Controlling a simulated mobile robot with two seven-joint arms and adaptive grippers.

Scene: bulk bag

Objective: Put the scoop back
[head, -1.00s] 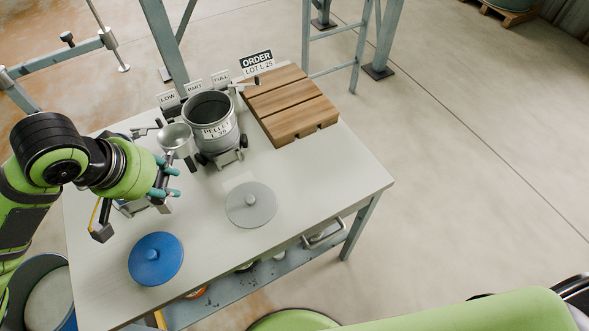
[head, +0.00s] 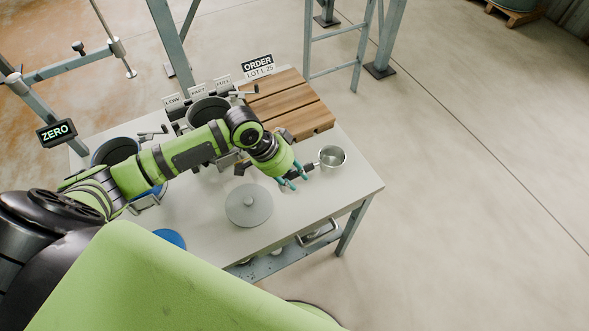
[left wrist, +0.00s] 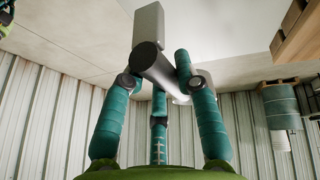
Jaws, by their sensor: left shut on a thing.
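The metal scoop (head: 332,156) has a round silver cup. It is at the right part of the table in the head view, near the wooden slatted board. My left gripper (head: 290,179) is shut on the scoop's handle, left of the cup. In the left wrist view, the teal fingers of my left gripper (left wrist: 158,95) close around the grey handle (left wrist: 155,68). I cannot tell whether the scoop touches the table. My right gripper is not in view.
The wooden board (head: 290,100) lies at the back right. Two buckets, one at the left (head: 115,150) and one behind my arm (head: 208,108), stand along the back. A grey lid (head: 249,205) and a partly hidden blue lid (head: 170,238) lie nearer the front. The front right corner is clear.

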